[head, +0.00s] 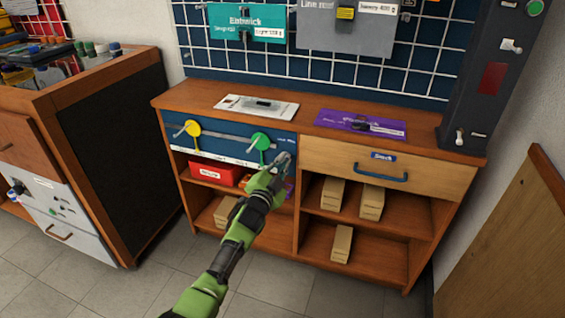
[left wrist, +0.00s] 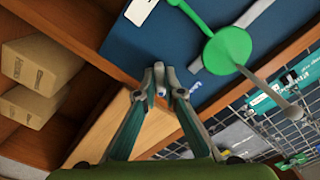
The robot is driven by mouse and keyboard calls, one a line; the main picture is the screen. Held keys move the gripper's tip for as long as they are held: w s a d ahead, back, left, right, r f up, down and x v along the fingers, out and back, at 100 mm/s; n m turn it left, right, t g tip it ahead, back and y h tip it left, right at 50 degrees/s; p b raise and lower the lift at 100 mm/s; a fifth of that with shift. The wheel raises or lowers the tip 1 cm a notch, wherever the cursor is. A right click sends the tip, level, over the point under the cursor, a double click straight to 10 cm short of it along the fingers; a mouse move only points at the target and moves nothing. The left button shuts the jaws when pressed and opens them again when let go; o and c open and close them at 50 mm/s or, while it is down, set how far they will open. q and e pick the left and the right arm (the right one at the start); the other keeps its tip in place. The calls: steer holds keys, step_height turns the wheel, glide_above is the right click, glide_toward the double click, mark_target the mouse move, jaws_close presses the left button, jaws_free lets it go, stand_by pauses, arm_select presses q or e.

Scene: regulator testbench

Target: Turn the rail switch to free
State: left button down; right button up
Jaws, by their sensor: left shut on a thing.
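A blue panel (head: 232,137) on the bench front carries a grey rail, a round yellow switch (head: 193,128) with a lever to its left, and a round green switch (head: 261,139) with its lever pointing down. No label readable here says which is the rail switch. The green switch also shows large in the left wrist view (left wrist: 228,48), with a grey rod sticking out. My left gripper (head: 287,160) is beside the green lever, at the panel's lower right.
A wooden drawer (head: 335,160) with a blue handle is just right of the gripper. Open shelves below hold a red box (head: 214,172) and several cartons (head: 371,203). A dark column (head: 490,75) with switches stands at the right. A black-sided cabinet (head: 125,150) is at the left.

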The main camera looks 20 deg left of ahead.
arm_select(q)
steer(key=c, duration=2.1)
jaws_free()
steer(key=shift+c, duration=0.2)
steer(key=s, duration=1.2)
steer(key=shift+a, duration=0.2)
